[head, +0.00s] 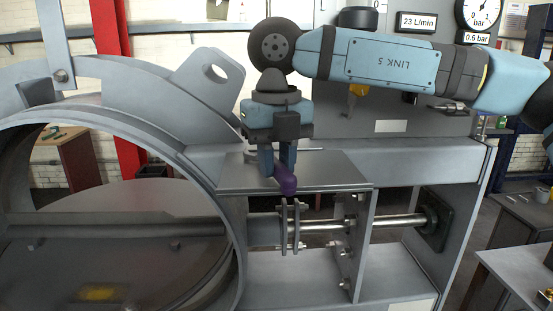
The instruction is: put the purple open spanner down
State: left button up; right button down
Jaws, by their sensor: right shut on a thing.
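The purple open spanner (285,184) is in the fingers of my right gripper (279,168), just above or touching the grey metal shelf plate (335,174); I cannot tell whether it touches. My right gripper points down and is shut on the spanner. Only part of the spanner shows, its purple end towards the camera; the fingers hide the rest. My left gripper is not in view.
A large grey damper ring (215,185) with a lug stands at the left. Below the plate, a steel shaft (390,222) runs through upright brackets. The plate's right part is clear. A bench (517,262) stands at the right.

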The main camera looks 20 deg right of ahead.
jog(key=shift+f+b, duration=0.2)
jog(key=shift+b, duration=0.1)
dwell(0.4)
jog(key=c, duration=0.9)
grip_release()
jog(key=shift+c, duration=0.2)
jog(key=c, duration=0.4)
jog(key=shift+o, duration=0.2)
jog(key=shift+r, duration=0.2)
